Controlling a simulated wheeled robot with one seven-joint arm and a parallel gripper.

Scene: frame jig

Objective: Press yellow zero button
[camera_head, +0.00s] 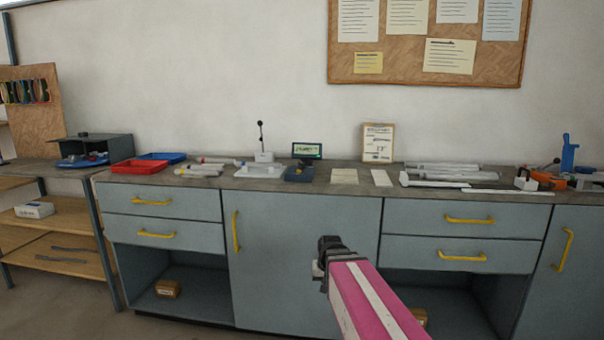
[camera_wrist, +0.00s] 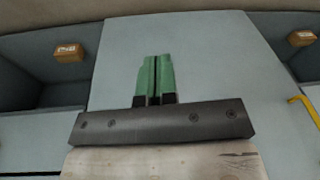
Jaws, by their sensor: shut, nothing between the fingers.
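A dark device with a green-lit display (camera_head: 306,151) stands on the grey bench, left of the middle. Its low dark base (camera_head: 298,173) lies just in front of the display. In the head view my pink arm reaches toward the bench, and the gripper end (camera_head: 325,248) is below the bench top, apart from the device.
A white press with an upright lever (camera_head: 262,150) stands left of the display. Red (camera_head: 139,166) and blue trays lie further left. A small upright sign (camera_head: 378,142), flat plates and white profiles lie to the right. Yellow handles (camera_head: 236,231) stick out from the cabinet fronts.

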